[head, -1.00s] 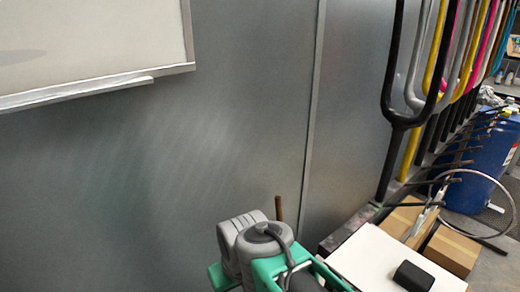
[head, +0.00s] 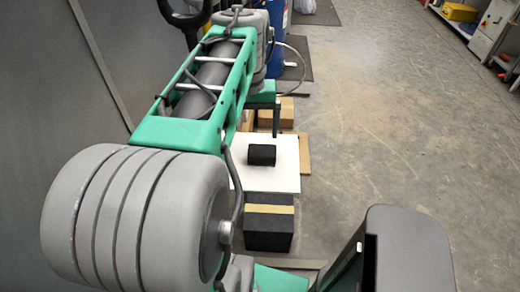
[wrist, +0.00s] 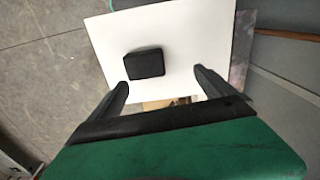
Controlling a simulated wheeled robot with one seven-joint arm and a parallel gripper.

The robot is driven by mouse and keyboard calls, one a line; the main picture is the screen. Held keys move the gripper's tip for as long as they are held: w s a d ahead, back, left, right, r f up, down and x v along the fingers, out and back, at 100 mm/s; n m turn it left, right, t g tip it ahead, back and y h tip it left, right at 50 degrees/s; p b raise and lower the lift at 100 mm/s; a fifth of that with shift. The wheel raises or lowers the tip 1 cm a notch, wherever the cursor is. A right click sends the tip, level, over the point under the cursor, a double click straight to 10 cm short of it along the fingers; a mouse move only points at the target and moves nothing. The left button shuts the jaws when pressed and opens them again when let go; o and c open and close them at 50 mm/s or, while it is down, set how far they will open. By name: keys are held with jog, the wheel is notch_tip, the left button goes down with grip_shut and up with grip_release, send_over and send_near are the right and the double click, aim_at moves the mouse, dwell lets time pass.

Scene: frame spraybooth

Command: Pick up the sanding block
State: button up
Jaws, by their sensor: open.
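The sanding block appears to be the small black block (head: 262,155) lying on a white board (head: 285,180). The block also shows in the wrist view (wrist: 145,63), resting on the board, just beyond the fingertips and slightly left of the middle. My gripper (wrist: 161,79) is open with nothing between its dark fingers. In the head view my gripper (head: 276,118) is partly hidden by my green arm and hangs near the far side of the block. I cannot tell its exact height above the board.
Cardboard boxes (head: 287,113) stand beyond the white board. A dark box with a tan strip (head: 268,232) stands on its near side. A grey wall panel (head: 45,150) runs along the left. A blue drum (head: 276,45) is further back. Open concrete floor (head: 400,130) lies to the right.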

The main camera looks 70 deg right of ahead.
aim_at(262, 150)
jog(key=shift+s+d+r+m, duration=0.1)
jog(key=shift+s+m, duration=0.1)
jog(key=shift+s, duration=0.4)
jog(key=shift+s+d+r+m, duration=0.1)
jog(key=shift+s+m, duration=0.1)
jog(key=shift+s, duration=0.4)
jog(key=shift+s+f, duration=0.2)
jog(key=shift+f, duration=0.1)
jog(key=f, duration=0.2)
jog(key=f+p, duration=0.1)
jog(key=f, duration=0.4)
jog(key=shift+a, duration=0.25)
jog(key=c, duration=1.5)
jog(key=shift+c, duration=0.2)
jog(key=shift+r, duration=0.45)
jog(key=s+d+r+b, duration=0.1)
jog(key=s+d+r, duration=0.8)
jog(key=r, duration=0.3)
jog(key=shift+s+d, duration=0.15)
jog(key=shift+d, duration=0.65)
